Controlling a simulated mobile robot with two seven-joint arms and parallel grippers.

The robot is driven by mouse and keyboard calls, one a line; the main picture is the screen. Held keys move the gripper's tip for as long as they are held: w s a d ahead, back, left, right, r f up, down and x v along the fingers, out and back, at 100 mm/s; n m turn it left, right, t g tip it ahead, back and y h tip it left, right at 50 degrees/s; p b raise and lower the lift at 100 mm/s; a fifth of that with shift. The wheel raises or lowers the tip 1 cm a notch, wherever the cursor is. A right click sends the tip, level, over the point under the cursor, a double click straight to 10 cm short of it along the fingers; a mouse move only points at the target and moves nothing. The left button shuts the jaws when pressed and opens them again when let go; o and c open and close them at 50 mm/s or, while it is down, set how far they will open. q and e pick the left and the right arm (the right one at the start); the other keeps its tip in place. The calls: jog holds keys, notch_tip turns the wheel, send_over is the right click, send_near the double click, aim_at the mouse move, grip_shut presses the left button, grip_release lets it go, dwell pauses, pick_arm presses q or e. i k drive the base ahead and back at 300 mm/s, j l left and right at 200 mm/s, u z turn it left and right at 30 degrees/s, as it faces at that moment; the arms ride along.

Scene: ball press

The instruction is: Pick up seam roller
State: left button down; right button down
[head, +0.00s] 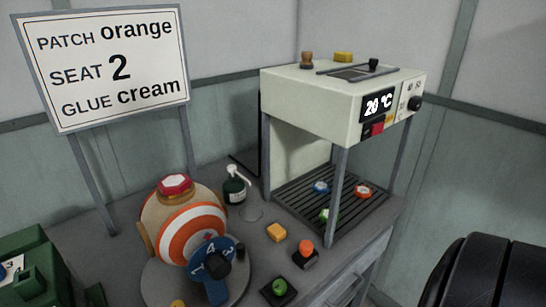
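I cannot tell for sure which thing is the seam roller. Small candidates are a brown knobbed piece (307,60) on top of the press, an orange-topped dark piece (305,252) on the bench and a green-topped dark piece (279,288) in front of it. A large ball (188,232) with orange and white bands and a red cap sits on a round grey base. A blue numbered dial (210,285) stands in front of it. Neither of my grippers shows in the head view.
A cream press (310,97) reading 20 °C stands at the back right; several coloured pieces lie on its slatted shelf (342,212). A pump bottle (235,187) stands behind the ball. A sign (105,65) reads patch orange, seat 2, glue cream. A green box (35,265) is at left.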

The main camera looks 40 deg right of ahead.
aim_at(306, 256)
jog(key=z, duration=1.7)
